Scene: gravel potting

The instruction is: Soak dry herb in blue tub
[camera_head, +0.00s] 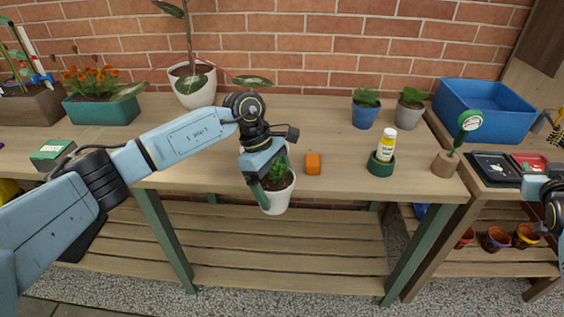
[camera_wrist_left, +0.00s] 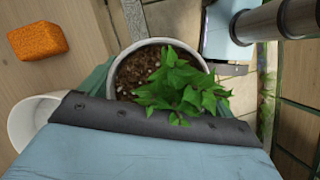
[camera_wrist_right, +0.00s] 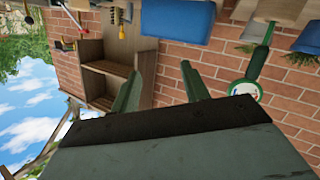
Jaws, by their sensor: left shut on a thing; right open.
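A white pot (camera_head: 277,199) with dark soil and a small leafy green herb (camera_head: 277,172) is in my left gripper (camera_head: 263,178), over the bench's front edge. The left wrist view shows the pot's white rim (camera_wrist_left: 116,62), brown soil with pale bits and the herb (camera_wrist_left: 180,88); the gripper body hides its near side. The blue tub (camera_head: 485,115) stands on the right-hand bench, away from the pot. My right gripper (camera_wrist_right: 161,87) is open and empty; the tub (camera_wrist_right: 178,18) shows beyond its fingers. I cannot see water in the tub.
A black tray (camera_head: 493,168) lies before the tub.

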